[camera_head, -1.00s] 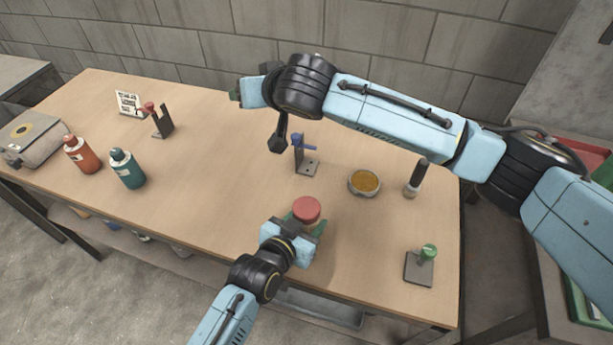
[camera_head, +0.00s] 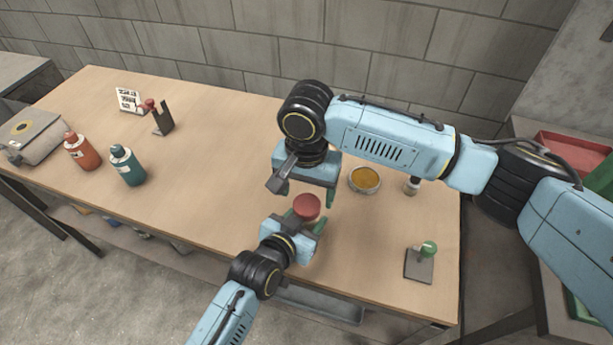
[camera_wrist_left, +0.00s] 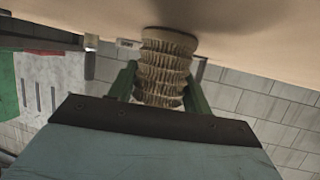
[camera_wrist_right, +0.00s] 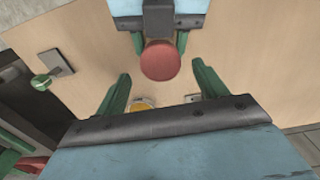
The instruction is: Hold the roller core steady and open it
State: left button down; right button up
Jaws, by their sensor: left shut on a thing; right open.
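The roller core (camera_wrist_left: 165,68) is a pale, ribbed, upright tube between the green fingers of my left gripper (camera_wrist_left: 165,85) in the left wrist view. Its round red top (camera_head: 307,206) faces up in the head view; it also shows in the right wrist view (camera_wrist_right: 160,60). My left gripper (camera_head: 304,222) is shut on the roller core near the table's front edge. My right gripper (camera_head: 306,195) is open and empty, pointing down just behind and above the red top. In the right wrist view its fingers (camera_wrist_right: 162,85) are apart, with the red top just beyond them.
A round dish of amber stuff (camera_head: 365,179) stands right of my right gripper. A green-knobbed stand (camera_head: 419,262) is at the front right. Orange (camera_head: 80,152) and teal (camera_head: 127,167) bottles and a grey case (camera_head: 33,137) are at the left. The centre-left table (camera_head: 215,175) is clear.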

aim_at(306, 204)
jog(key=shift+f, duration=1.8)
jog(key=c, duration=1)
jog(key=n, duration=0.6)
jog(key=shift+r+n, duration=0.1)
jog(key=shift+n, duration=0.2)
jog(key=o, duration=1.1)
jog(key=shift+c, duration=0.2)
